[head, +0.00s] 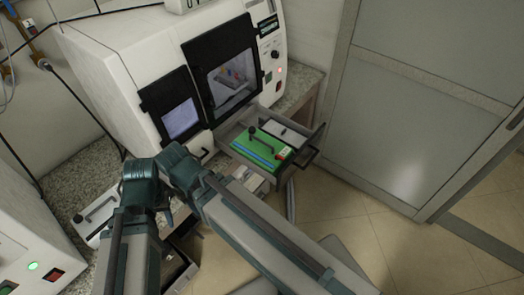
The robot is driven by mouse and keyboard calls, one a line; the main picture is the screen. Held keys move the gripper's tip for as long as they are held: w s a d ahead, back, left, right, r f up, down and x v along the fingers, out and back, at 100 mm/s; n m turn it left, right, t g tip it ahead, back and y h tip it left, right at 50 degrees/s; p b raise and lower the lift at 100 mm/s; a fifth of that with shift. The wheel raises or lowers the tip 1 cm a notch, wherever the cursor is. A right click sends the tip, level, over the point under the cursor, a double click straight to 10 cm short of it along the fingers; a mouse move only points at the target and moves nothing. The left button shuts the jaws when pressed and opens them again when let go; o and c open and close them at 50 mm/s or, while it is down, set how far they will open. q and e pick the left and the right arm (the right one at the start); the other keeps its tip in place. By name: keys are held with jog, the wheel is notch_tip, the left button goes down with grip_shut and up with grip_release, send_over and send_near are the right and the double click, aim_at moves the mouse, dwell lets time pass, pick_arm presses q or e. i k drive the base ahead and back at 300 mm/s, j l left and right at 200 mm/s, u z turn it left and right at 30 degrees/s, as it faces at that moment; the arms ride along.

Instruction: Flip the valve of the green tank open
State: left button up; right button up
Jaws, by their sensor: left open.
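I do not see a green tank or its valve clearly in the head view. The green thing in view is a flat panel (262,150) with a black handle, lying in a pulled-out drawer. My left gripper (167,212) is low in the left half, largely hidden among my dark arm joints. It is open, with nothing seen between its fingers, and is apart from the green panel. My right gripper does not show.
A white machine (120,62) with two dark windows stands on a speckled counter (88,170). Its drawer (302,160) juts out. Hoses and fittings (33,32) hang at upper left. A grey door (420,125) and open tiled floor (420,250) are right.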

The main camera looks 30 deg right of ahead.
aim_at(260, 148)
jog(key=z, duration=1.25)
